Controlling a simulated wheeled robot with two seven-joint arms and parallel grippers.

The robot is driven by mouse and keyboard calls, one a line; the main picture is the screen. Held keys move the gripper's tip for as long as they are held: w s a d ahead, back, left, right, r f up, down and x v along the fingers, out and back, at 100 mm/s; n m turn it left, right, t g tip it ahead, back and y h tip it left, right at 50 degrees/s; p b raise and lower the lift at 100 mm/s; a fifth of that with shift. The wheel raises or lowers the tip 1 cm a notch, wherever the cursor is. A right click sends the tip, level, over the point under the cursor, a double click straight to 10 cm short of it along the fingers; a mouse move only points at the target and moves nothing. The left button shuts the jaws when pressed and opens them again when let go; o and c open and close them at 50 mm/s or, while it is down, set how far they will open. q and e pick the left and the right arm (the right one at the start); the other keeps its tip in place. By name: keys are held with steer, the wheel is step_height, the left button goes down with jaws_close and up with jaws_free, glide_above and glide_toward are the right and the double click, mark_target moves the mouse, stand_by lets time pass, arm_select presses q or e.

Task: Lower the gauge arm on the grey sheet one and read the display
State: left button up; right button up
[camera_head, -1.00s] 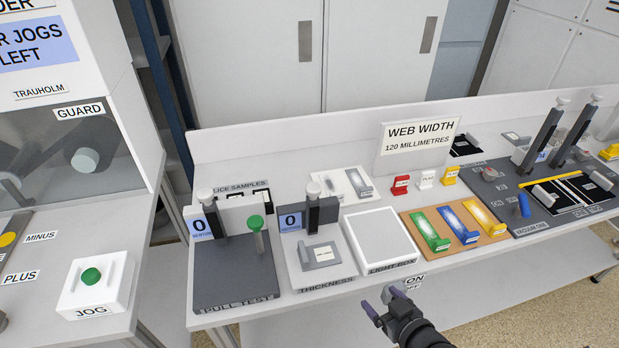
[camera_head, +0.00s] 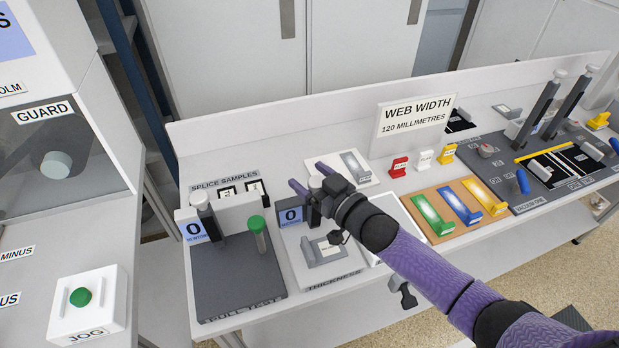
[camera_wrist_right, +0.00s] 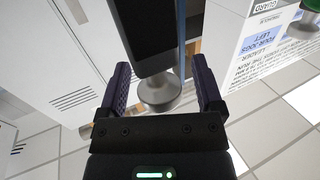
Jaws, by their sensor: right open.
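The thickness gauge stands mid-bench; its dark gauge arm (camera_head: 313,212) stands upright with a pale knob on top. Its blue display (camera_head: 290,214) reads 0. The grey sheet (camera_head: 325,251), with a small label, lies on the gauge base in front of the arm. My right gripper (camera_head: 309,179) is open at the arm's top, partly covering it. In the right wrist view, the silver knob (camera_wrist_right: 158,92) and dark arm (camera_wrist_right: 150,30) lie between the spread purple fingers (camera_wrist_right: 161,85); a gap shows on each side. My left gripper is not in view.
The pull test stand (camera_head: 238,275) is left of the gauge. The light box (camera_head: 398,214) is right of it, partly behind my right arm. Coloured samples on a tan board (camera_head: 447,233) and the vacuum plate (camera_head: 520,203) lie further right.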

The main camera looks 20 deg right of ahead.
steer(key=shift+w+a, duration=0.1)
steer(key=shift+w, duration=0.15)
jaws_close()
stand_by(0.3)
